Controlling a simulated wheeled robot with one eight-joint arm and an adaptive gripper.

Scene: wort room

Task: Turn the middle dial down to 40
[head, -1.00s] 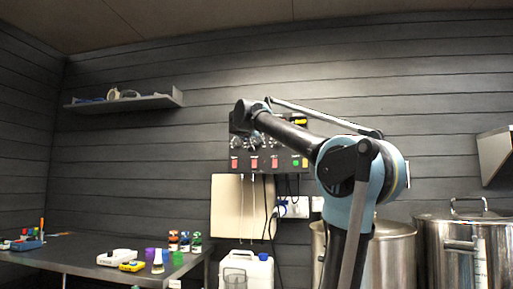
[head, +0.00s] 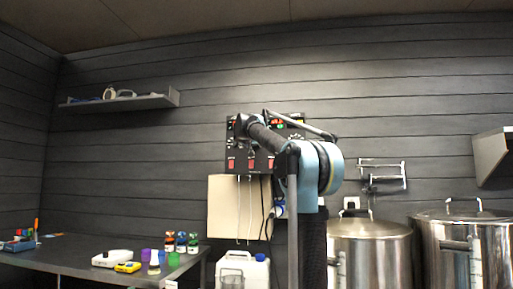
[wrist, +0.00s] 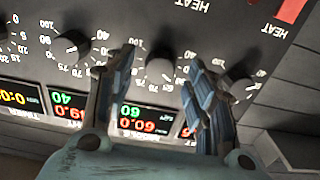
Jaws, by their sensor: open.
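The dark control panel (head: 262,160) hangs on the back wall in the head view, its upper part largely covered by my arm. In the wrist view, where the lettering is upside down, a round dark dial (wrist: 160,70), apparently the middle one, lies between my fingertips, slightly beyond them. My gripper (wrist: 165,75) is open, one finger on each side of it; I cannot tell whether they touch it. The display (wrist: 137,118) beside this dial shows green and red digits that look like 60 and 60.0. The dial's pointer is too unclear to read.
Neighbouring dials sit close on the left (wrist: 73,48) and right (wrist: 240,89), the right one near a finger. Red switches (head: 231,164) line the panel's lower part. A pale board (head: 236,205) and cables hang below. Steel kettles (head: 368,255) stand right, a table (head: 75,262) left.

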